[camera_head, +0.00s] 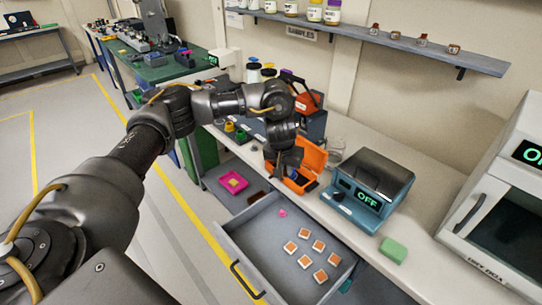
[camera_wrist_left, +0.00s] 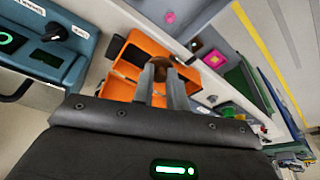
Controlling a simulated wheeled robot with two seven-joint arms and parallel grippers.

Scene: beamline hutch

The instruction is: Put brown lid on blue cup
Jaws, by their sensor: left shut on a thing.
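In the head view I cannot make out the lid at the fingertips. I cannot pick out a blue cup in either view. My right gripper is not in view.
The open orange case (camera_head: 313,154) stands beside a blue device (camera_head: 368,190) reading OFF. An open drawer (camera_head: 262,238) holds several orange-and-white pieces and a pink bit. A green block (camera_head: 393,250) lies on the bench. A pink tray (camera_head: 233,182) sits lower, left of the drawer.

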